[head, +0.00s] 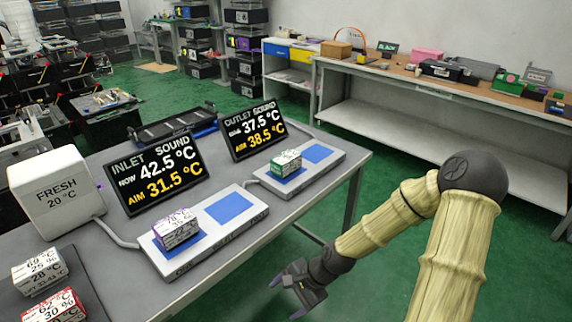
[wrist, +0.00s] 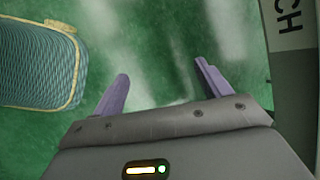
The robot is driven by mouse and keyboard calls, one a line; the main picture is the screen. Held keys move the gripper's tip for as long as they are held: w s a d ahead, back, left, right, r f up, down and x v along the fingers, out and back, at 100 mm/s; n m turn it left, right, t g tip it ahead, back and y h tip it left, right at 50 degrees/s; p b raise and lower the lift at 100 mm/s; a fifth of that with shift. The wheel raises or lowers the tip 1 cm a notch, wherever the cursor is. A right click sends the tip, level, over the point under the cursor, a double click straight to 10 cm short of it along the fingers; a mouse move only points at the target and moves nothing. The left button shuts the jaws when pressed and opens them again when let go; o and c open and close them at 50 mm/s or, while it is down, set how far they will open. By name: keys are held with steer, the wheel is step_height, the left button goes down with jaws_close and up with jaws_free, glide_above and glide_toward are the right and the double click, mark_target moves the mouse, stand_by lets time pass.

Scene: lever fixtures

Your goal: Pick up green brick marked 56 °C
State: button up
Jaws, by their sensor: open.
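A green-edged brick (head: 286,163) with a white printed face sits on the left blue pad of the far plate (head: 328,165), in front of the OUTLET SOUND display. Its printed value is too small to read for sure. My gripper (head: 290,298) hangs beyond the table's right edge, low over the green floor, well apart from the brick. In the wrist view my gripper (wrist: 160,90) has its two purple-grey fingers spread with only floor between them. The brick is not in the wrist view.
A purple-marked brick (head: 178,229) sits on the near plate (head: 203,250). A white brick (head: 40,271) and a red brick (head: 56,305) lie at lower left. The INLET SOUND display (head: 155,176) stands behind. A teal woven object (wrist: 38,65) is left in the wrist view.

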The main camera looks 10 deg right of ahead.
steer(key=s+d+r+n+h, duration=0.3)
steer(key=r+n, duration=0.3)
steer(key=r, duration=0.1)
steer(key=s+d+r+n+t+h, duration=0.1)
steer(key=s+d+r+n+h, duration=0.2)
steer(key=r+n, duration=0.3)
steer(key=shift+s+r, duration=0.3)
steer(key=shift+r, duration=0.2)
